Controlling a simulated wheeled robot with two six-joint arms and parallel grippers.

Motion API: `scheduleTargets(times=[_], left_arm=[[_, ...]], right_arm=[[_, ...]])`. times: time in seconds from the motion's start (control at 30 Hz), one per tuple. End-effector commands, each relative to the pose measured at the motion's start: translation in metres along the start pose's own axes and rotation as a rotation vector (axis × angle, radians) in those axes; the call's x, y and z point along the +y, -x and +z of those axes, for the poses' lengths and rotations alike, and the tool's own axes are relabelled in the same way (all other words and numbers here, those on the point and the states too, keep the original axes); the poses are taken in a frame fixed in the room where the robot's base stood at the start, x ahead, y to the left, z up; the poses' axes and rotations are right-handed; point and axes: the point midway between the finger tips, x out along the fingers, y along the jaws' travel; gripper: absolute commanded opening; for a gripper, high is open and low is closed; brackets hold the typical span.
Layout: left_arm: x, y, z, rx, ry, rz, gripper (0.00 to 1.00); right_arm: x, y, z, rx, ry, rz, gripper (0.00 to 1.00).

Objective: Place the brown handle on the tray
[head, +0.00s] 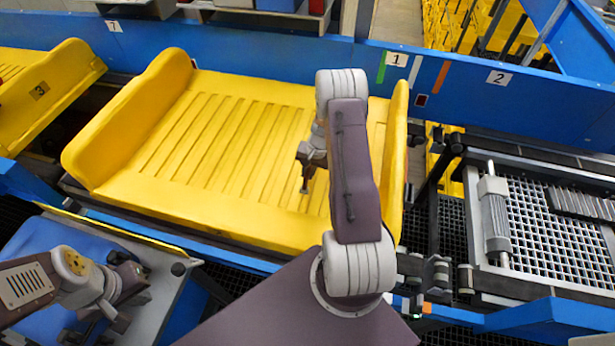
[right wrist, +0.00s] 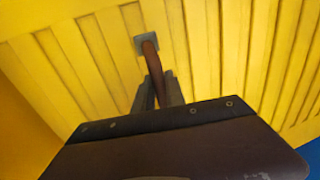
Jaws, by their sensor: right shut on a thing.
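The yellow tray (head: 225,140) lies on the conveyor in the middle of the head view, with raised ends at left and right and a ribbed floor. My right gripper (head: 306,172) is over the right half of the tray floor. In the right wrist view it is shut on the brown handle (right wrist: 151,62), which has a grey-green square end (right wrist: 149,43) pointing toward the tray ribs. I cannot tell whether that end touches the tray. My left gripper (head: 128,298) is at the lower left, outside the tray; its jaw opening is unclear.
The tray floor shows no other objects. A blue rail (head: 270,55) runs behind it, with number labels. Another yellow tray (head: 45,75) is at the far left. A metal mesh section (head: 550,225) is at the right. A blue surface (head: 45,255) lies by my left gripper.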

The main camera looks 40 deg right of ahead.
Motion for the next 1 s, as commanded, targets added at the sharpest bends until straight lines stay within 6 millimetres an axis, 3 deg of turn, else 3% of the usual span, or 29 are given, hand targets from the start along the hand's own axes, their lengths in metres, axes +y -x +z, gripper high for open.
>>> scheduleTargets(times=[0.23,0.63,0.67,0.73,1.0], left_arm=[[0.000,0.007,-0.001,0.000,0.000,0.000,0.00],[0.000,0.001,0.000,0.000,0.000,0.000,0.00],[0.000,0.001,0.000,0.000,0.000,0.000,0.00],[0.000,0.003,0.000,0.000,0.000,0.000,0.00],[0.000,0.003,0.000,0.000,0.000,0.000,0.00]], right_arm=[[0.008,-0.036,0.000,-0.001,0.000,0.001,0.00],[0.010,-0.044,0.000,0.000,0.000,0.000,0.00],[0.010,-0.043,0.000,-0.001,0.000,0.000,0.18],[0.009,-0.042,0.000,-0.001,0.000,0.000,0.37],[0.009,-0.042,0.000,-0.001,0.000,0.000,0.37]])
